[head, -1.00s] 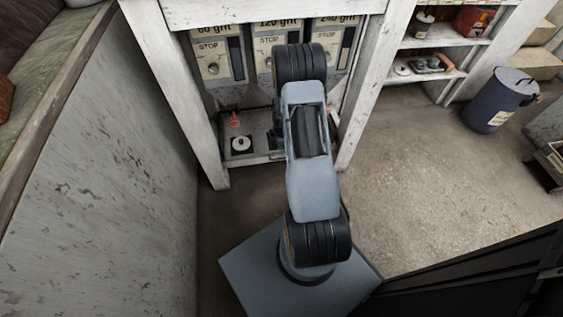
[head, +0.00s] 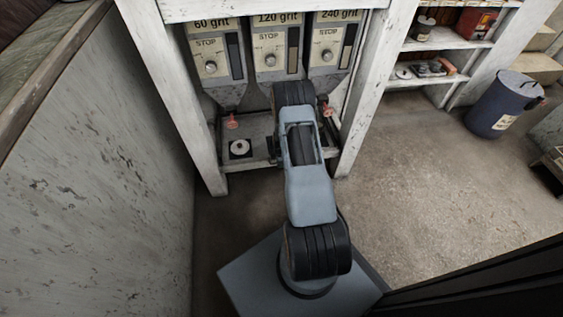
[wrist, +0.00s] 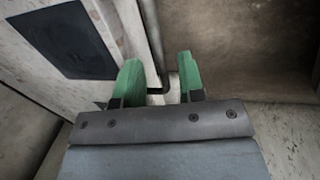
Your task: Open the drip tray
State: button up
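The drip tray (head: 262,134) appears to be the low shelf-like base under the dispensers, between the white cabinet posts. A black square with a white disc (head: 240,149) lies on its left part. My arm hides its middle and my gripper in the head view. In the wrist view my gripper (wrist: 158,83) has two green fingers spread apart. A pale worn surface with a dark rectangular patch (wrist: 62,40) lies to the left.
Dispensers marked 60, 120 and 240 grit (head: 270,58) stand above the tray, with red taps (head: 232,121) below. A wall (head: 95,190) closes the left side. Shelves (head: 440,60) and a dark bin (head: 503,103) stand at right. The floor (head: 430,200) there is clear.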

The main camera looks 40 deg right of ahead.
jog(key=shift+f, duration=0.1)
grip_shut()
dwell(0.3)
